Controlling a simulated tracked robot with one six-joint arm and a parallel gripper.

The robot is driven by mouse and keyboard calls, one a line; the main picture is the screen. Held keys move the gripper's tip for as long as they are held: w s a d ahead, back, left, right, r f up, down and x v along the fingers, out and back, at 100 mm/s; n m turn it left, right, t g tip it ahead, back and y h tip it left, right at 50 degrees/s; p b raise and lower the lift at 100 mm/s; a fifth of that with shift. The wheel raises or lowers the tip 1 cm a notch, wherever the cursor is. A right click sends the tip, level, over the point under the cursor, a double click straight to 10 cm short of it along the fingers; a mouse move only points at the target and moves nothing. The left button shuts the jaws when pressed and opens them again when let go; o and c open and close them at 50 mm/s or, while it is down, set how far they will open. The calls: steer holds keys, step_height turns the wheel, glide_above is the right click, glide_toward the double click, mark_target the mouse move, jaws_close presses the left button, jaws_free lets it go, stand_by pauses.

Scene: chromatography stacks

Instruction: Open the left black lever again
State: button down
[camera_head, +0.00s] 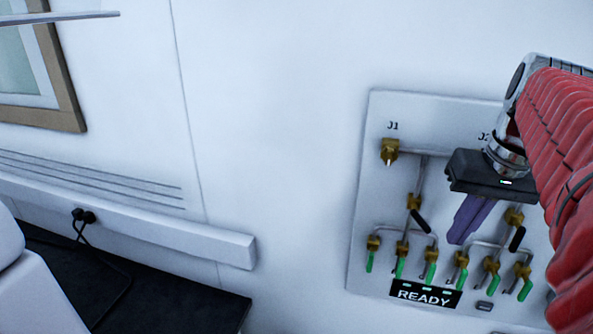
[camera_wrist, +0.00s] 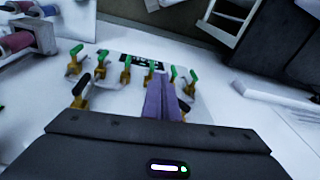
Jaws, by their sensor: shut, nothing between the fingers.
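The left black lever (camera_head: 420,221) hangs from a brass valve (camera_head: 413,201) under J1 on the wall panel, slanting down and to the right. My gripper (camera_head: 459,238) is in front of the panel, its purple fingers pressed together and empty. The fingertips appear just right of the left black lever in the head view; whether they touch it cannot be told. The right black lever (camera_head: 517,238) slants down and left under J2. The wrist view sees the panel upside down: the right black lever (camera_wrist: 82,82) is at left, and my fingers (camera_wrist: 165,85) largely hide the left lever's area.
Several green levers (camera_head: 431,271) hang in a row along the panel's lower part, near the fingertips. A black READY sign (camera_head: 426,294) sits below them. A white wall rail (camera_head: 150,222) and a dark counter (camera_head: 180,300) lie to the left.

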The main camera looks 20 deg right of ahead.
steer(key=a+f+n+t, duration=0.1)
steer(key=a+f+n, duration=0.1)
steer(key=a+f, duration=0.4)
steer(key=a+f+n+t, duration=0.2)
steer(key=a+f, duration=0.5)
steer(key=a, duration=1)
steer(key=shift+s+n, duration=0.2)
steer(key=shift+n, duration=0.4)
steer(key=shift+s+a, duration=0.1)
steer(key=shift+a, duration=0.05)
